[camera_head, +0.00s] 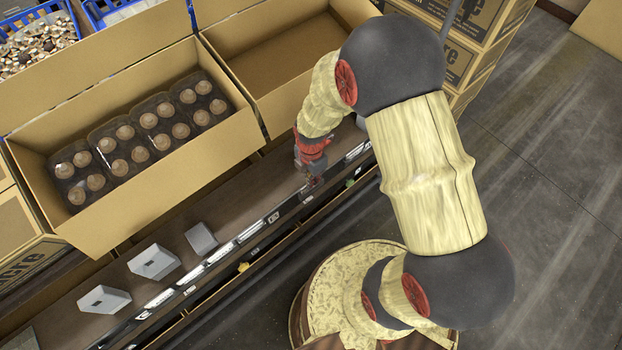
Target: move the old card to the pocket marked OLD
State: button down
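My gripper (312,183), small and dark below a red wrist, points down at the label rail (252,228) along the front edge of the brown shelf. It is too small to tell whether its fingers are open or shut, or whether they hold a card. Pale label cards sit along the rail; one card (273,217) is just left of my gripper and another (160,298) is further left. I cannot tell which is the old card. Grey holders (154,262) and (104,298) stand on the shelf at left, perhaps pockets; no OLD marking is legible.
A grey block (201,238) lies on the shelf. Behind stand a cardboard box (190,177) holding mushroom trays and an apparently empty box (238,37). A blue crate (70,14) of mushrooms is at the top left. A yellow item (243,267) sits below the rail. Open floor lies at right.

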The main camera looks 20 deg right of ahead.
dwell(0.3)
jog(key=c, duration=2)
grip_release()
jog(key=shift+o, duration=0.2)
notch_tip(320, 180, up, 12)
